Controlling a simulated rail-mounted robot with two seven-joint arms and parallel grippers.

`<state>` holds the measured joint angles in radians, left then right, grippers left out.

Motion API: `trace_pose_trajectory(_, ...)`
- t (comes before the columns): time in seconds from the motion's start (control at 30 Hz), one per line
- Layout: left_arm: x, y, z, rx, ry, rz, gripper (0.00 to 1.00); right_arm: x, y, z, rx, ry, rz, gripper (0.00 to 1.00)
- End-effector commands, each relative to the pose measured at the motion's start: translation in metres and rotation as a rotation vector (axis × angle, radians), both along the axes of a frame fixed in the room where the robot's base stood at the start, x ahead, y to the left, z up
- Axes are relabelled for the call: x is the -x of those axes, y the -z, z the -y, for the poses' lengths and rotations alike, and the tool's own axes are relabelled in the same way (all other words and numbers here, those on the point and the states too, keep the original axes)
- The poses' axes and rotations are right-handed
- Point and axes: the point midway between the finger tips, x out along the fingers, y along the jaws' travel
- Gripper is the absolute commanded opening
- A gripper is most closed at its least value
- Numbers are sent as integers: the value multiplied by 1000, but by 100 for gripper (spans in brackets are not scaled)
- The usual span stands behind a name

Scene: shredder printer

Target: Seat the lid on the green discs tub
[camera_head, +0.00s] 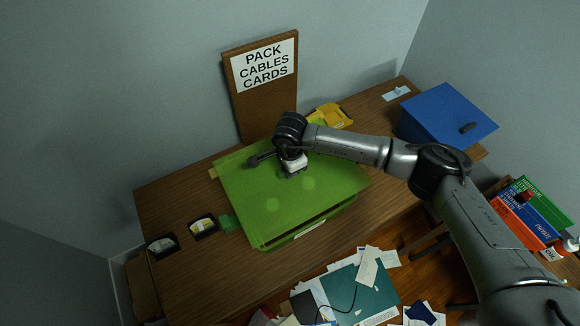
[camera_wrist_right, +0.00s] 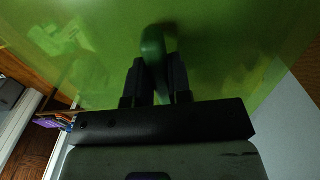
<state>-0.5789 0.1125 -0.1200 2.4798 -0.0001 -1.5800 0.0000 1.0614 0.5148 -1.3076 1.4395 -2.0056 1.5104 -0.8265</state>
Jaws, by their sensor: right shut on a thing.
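The wide, flat green lid (camera_head: 335,185) lies over the green discs tub (camera_head: 312,226) on the wooden table in the head view. A dark gap shows between lid and tub wall along the front right side. I cannot tell whether they touch elsewhere. My right gripper (camera_head: 291,174) is above the middle of the lid. In the right wrist view, my right gripper (camera_wrist_right: 155,82) is shut on the lid's green handle (camera_wrist_right: 153,48), with the see-through lid (camera_wrist_right: 230,45) behind it. The tub's inside is mostly hidden. My left gripper is not in view.
A sign board (camera_head: 266,105) stands behind the tub. A yellow box (camera_head: 330,116) is behind it and a blue box (camera_head: 440,112) to the right. Two small black trays (camera_head: 163,246) (camera_head: 204,228) sit at left. Papers (camera_head: 370,268) lie below the table's front edge.

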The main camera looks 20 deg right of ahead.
Motion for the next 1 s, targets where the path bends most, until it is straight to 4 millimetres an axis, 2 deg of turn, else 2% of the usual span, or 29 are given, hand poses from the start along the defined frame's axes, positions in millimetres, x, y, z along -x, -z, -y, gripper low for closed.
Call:
trace_pose_trajectory(0.2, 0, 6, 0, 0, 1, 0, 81, 0, 1, 0, 0, 0, 1, 0)
trace_pose_trajectory(0.37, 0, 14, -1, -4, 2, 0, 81, 0, 11, 0, 0, 0, 0, 0)
trace_pose_trajectory(1.0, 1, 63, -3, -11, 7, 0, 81, 0, 69, 0, 0, -1, -1, 0)
